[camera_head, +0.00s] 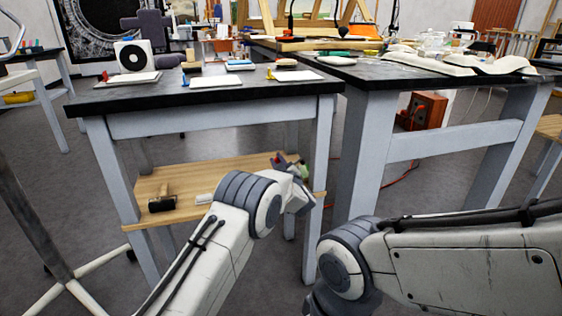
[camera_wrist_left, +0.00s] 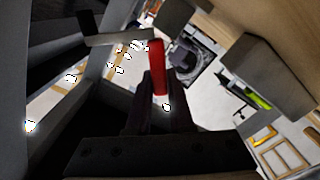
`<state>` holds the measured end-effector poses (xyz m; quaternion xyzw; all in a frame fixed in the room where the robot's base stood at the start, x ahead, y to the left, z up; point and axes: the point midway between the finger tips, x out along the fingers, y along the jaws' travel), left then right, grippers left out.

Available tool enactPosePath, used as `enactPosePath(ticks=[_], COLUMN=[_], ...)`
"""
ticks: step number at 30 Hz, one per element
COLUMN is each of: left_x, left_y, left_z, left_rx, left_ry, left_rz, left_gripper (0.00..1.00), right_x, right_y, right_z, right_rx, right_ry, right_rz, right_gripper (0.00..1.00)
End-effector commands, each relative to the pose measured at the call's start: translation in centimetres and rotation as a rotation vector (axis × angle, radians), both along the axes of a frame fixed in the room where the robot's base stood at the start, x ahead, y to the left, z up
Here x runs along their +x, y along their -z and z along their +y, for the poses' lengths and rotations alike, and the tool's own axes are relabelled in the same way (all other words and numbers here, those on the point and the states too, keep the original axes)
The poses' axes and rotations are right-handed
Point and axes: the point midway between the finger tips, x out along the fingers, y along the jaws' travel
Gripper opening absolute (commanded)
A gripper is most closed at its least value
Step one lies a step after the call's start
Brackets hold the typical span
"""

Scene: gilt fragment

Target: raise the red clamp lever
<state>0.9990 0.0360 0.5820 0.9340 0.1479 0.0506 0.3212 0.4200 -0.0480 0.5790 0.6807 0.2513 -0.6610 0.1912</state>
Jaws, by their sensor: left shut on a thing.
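The red clamp lever (camera_wrist_left: 157,65) stands out in the left wrist view as a narrow red bar, with its lower end between the dark fingers of my left gripper (camera_wrist_left: 160,92). The fingers are shut on it. In the head view my left gripper (camera_head: 294,168) is at the right end of the wooden shelf under the near table, mostly hidden behind my own wrist. A small patch of red shows beside it there, too small to make out. The rest of the clamp cannot be told clearly. My right arm crosses the lower right, and its gripper is out of view.
The wooden shelf (camera_head: 226,171) carries a dark roller-like tool (camera_head: 162,203) and a small white block (camera_head: 205,198). The dark tabletop (camera_head: 130,97) above holds pads and small tools. A second table (camera_head: 372,74) stands close to the right. Grey floor is open in front.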

Motion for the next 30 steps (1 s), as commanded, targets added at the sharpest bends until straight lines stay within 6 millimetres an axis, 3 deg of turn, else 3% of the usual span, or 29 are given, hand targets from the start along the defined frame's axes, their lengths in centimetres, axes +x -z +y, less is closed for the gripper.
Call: enactPosePath(ticks=[15,30], left_x=[-0.4,-0.5], left_y=[1.6,1.7], left_z=[1.3,1.4], left_rx=[-0.321,-0.382], left_ry=[-0.002,-0.002], left_rz=[-0.105,-0.124], left_gripper=[0.0,0.0], right_x=[0.0,0.0], right_y=[2.2,2.5], right_z=[0.0,0.0], right_rx=[0.0,0.0], right_ry=[0.0,0.0], right_rz=[0.0,0.0], right_gripper=[0.5,0.5])
